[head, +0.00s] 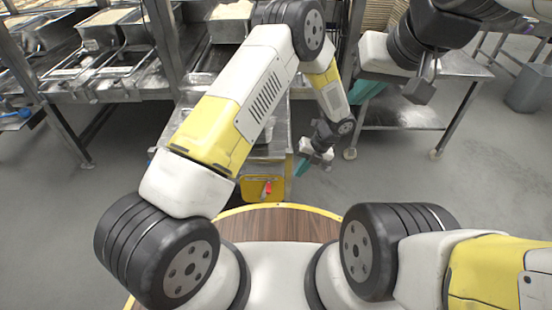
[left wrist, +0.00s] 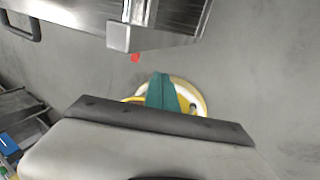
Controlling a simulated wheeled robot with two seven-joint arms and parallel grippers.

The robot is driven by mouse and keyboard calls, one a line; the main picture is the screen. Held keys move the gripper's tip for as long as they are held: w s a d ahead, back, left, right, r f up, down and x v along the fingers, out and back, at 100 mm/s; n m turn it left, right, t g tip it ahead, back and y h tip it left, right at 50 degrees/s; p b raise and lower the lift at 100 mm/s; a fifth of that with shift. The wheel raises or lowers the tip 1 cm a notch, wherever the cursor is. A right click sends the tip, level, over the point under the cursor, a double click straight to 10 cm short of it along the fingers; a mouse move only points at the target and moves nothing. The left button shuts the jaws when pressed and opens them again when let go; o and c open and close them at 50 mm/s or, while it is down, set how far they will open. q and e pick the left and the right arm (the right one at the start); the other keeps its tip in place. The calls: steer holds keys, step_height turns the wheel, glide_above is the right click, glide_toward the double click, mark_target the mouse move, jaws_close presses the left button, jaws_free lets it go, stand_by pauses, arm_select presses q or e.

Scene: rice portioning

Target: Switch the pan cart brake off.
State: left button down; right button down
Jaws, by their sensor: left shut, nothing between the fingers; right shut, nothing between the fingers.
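The pan cart (head: 283,148) is a metal cart just in front of my base, partly hidden behind my left arm. In the left wrist view the red lever (left wrist: 135,58) shows below the metal cart edge (left wrist: 165,38). My left gripper (head: 302,167), with teal fingers, is shut and empty. It is right of the lever and apart from it. Its fingers (left wrist: 160,92) also show in the wrist view. My right gripper (head: 370,90) is shut and empty, further right.
Metal racks with pans of rice (head: 105,17) stand at the back left. A steel table (head: 405,115) stands behind my right gripper, and a grey bin (head: 528,88) is at the far right. The floor right of the cart is clear.

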arm_select(q)
steer(key=a+f, duration=0.8)
steer(key=shift+f, duration=0.4)
steer(key=shift+a, duration=0.15)
stand_by(0.3)
steer(key=a+h, duration=0.4)
steer(key=a, duration=0.8)
steer(key=shift+h, duration=0.3)
steer(key=shift+a, duration=0.25)
stand_by(0.3)
